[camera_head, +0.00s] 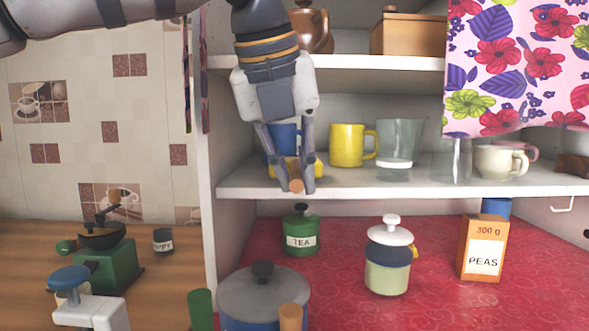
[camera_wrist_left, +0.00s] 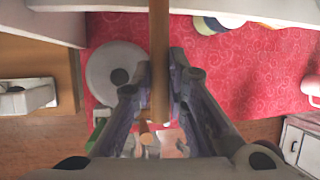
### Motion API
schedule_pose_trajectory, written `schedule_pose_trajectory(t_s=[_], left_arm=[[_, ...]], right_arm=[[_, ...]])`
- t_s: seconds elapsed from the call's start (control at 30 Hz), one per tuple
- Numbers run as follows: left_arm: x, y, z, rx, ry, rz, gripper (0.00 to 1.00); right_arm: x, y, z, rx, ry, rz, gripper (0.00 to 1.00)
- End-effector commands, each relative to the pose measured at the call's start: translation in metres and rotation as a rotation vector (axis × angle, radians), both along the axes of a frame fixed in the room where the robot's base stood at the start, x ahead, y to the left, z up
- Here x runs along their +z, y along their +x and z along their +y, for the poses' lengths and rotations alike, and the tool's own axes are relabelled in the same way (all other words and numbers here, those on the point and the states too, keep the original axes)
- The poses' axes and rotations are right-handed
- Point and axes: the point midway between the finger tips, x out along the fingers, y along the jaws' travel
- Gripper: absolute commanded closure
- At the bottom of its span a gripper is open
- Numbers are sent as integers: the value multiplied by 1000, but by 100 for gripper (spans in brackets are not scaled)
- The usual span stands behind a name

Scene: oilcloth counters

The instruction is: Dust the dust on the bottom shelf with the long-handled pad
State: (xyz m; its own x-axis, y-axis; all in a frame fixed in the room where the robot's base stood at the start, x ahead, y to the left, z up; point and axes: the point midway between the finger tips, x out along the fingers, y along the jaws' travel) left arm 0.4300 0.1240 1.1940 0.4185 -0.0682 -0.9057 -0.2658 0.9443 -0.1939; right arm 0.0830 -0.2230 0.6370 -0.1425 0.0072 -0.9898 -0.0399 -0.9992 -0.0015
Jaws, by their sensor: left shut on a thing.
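My left gripper (camera_head: 297,188) reaches in from above in front of the middle shelf. It is shut on a brown wooden handle (camera_head: 297,186), whose near end pokes out between the fingertips. In the left wrist view the handle (camera_wrist_left: 159,50) runs up from between the fingers (camera_wrist_left: 160,110) and out of the frame. A yellow piece (camera_head: 290,168) shows behind the fingers; I cannot tell for sure whether it is the pad. The bottom shelf (camera_head: 345,235) has a red patterned cover. I cannot make out dust on it.
On the red surface stand a tea tin (camera_head: 301,232), a grey-lidded pot (camera_head: 263,298), a pale green jar (camera_head: 388,262) and a peas box (camera_head: 484,248). The middle shelf (camera_head: 400,182) edge is close to my gripper, with a yellow mug (camera_head: 347,145) on it. A flowered curtain (camera_head: 520,65) hangs right.

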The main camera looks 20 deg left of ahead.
Motion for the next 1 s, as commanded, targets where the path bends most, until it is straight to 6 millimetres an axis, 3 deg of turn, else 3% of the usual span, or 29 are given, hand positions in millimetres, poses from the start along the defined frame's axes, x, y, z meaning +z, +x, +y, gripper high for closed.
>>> schedule_pose_trajectory(t_s=[1.0], left_arm=[[-9, 0, 0, -1, 1, -1, 100]], right_arm=[[2, 2, 0, 0, 0, -7, 60]])
